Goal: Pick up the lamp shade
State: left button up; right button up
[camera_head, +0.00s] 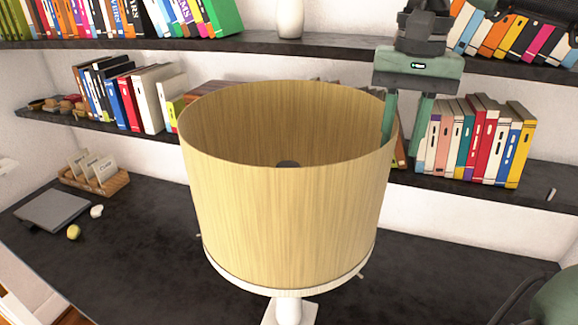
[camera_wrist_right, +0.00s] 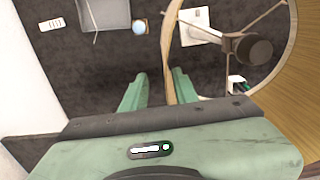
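The lamp shade (camera_head: 285,215) is a large, open-topped tan wood-grain drum in the middle of the head view, upright on its white lamp stem (camera_head: 289,312). Its curved wall (camera_wrist_right: 292,75) also shows in the right wrist view, with a dark fitting and thin spokes inside. My right gripper (camera_head: 404,135) is open and points down over the shade's far right rim. One finger is inside the shade and the other outside, with the wall between them. In the wrist view (camera_wrist_right: 157,82) a gap shows on the outer side.
The lamp stands on a dark desk (camera_head: 130,245). Behind it, a lower shelf (camera_head: 80,126) and an upper shelf (camera_head: 330,41) carry rows of books, close to my right gripper. A grey flat object (camera_head: 52,210) and a wooden holder (camera_head: 95,180) lie at left.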

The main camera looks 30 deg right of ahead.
jog(key=f, duration=0.2)
jog(key=w+f+p, duration=0.1)
jog(key=f, duration=0.1)
jog(key=shift+w+d+f+p, duration=0.1)
jog(key=shift+w+f+p, duration=0.1)
jog(key=shift+p, duration=0.1)
jog(key=shift+s, duration=0.2)
grip_shut()
jog(key=shift+w, duration=0.1)
dwell(0.8)
